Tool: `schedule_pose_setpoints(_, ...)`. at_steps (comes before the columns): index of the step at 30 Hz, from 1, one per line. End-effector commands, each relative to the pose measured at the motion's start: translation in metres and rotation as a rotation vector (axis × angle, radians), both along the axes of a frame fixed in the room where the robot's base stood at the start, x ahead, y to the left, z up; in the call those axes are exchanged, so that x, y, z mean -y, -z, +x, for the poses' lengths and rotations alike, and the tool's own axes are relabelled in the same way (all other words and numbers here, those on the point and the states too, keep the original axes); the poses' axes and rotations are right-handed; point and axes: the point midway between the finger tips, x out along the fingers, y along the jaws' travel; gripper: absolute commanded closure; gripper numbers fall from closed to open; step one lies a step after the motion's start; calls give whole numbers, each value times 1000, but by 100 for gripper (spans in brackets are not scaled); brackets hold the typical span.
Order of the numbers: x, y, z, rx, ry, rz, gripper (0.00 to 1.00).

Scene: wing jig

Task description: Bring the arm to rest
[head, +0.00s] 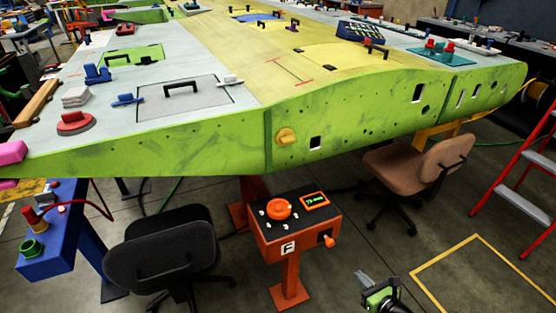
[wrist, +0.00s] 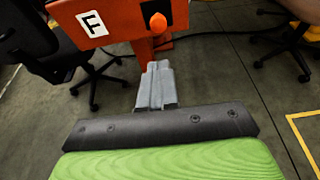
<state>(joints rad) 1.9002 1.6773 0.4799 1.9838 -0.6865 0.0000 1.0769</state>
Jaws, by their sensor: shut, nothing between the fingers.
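My gripper (wrist: 156,72) shows in the wrist view with its two grey fingers together and nothing between them. It points toward the floor and the orange pedestal marked F, apart from both. In the head view, part of my arm's green and black end (head: 380,293) shows at the bottom edge, right of the pedestal; its fingers are hard to make out there. The rest of the arm is out of view.
The orange pedestal (head: 291,240) stands before the green wing panel (head: 345,115). A black chair (head: 163,250) is left of it and a brown chair (head: 420,165) right of it. A red ladder (head: 520,200) stands far right. The yellow-marked floor (head: 490,275) is clear.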

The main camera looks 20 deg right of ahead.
Motion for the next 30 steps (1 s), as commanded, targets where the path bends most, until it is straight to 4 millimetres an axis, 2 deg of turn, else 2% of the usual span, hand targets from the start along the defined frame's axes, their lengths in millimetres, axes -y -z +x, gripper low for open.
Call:
schedule_pose_setpoints(2, 0, 0, 0, -2, -5, -4, 100)
schedule_pose_setpoints(5, -9, -13, 5, -33, -105, -72, 100)
schedule_pose_setpoints(11, -55, -79, 19, -182, -653, -461, 100)
schedule_pose_setpoints(17, -99, -164, 23, -279, -1185, -883, 100)
schedule_pose_setpoints(22, -139, -250, 20, -312, -1548, -1246, 100)
schedule_pose_setpoints(26, -175, -319, 8, -307, -1757, -1527, 100)
schedule_pose_setpoints(30, -213, -388, -19, -257, -1907, -1828, 100)
